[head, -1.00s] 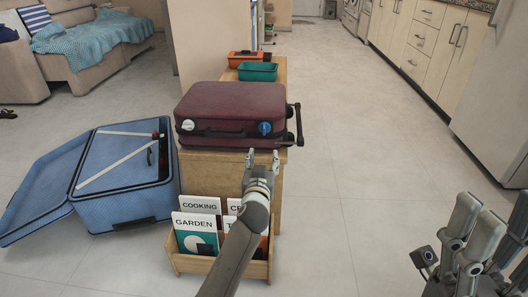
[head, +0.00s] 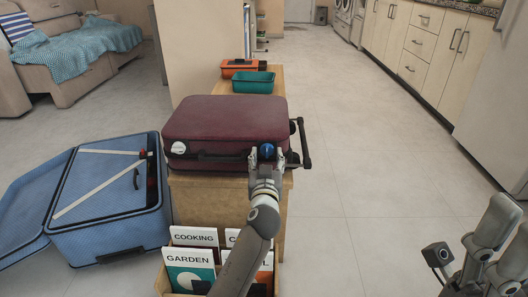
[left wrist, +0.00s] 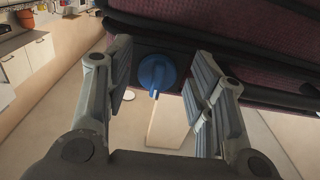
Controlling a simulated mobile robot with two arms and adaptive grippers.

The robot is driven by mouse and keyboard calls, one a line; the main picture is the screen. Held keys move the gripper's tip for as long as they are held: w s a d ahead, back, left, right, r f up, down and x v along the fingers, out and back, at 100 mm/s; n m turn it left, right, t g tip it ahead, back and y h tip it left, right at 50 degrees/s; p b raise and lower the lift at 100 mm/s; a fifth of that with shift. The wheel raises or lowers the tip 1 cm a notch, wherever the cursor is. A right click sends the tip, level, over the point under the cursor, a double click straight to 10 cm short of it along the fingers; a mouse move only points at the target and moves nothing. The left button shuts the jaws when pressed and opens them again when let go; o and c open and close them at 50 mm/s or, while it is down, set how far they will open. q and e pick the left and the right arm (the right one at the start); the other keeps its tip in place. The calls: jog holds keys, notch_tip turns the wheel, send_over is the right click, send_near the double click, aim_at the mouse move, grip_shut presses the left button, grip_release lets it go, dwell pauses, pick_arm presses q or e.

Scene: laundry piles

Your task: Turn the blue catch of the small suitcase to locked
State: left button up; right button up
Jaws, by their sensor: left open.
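The small suitcase (head: 225,117) is maroon and lies flat, shut, on a wooden cabinet. Its blue catch (head: 266,151) is a round knob on the front side, near the right end. In the left wrist view the blue catch (left wrist: 157,73) has a raised ridge pointing roughly down the picture. My left gripper (head: 266,157) is open at the catch, with its fingers (left wrist: 162,68) on either side of the knob and gaps showing. A white catch (head: 178,147) sits at the suitcase's left end. My right gripper (head: 500,238) is at the lower right, away from the suitcase; its opening is unclear.
A black handle (head: 303,143) sticks out from the suitcase's right end. An open blue suitcase (head: 110,225) lies on the floor to the left. Books in a wooden rack (head: 162,280) stand in front. Teal (head: 253,82) and orange (head: 238,66) bins sit behind. The floor to the right is clear.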

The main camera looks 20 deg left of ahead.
pick_arm(q)
jog(key=shift+w, duration=0.2)
jog(key=c, duration=0.9)
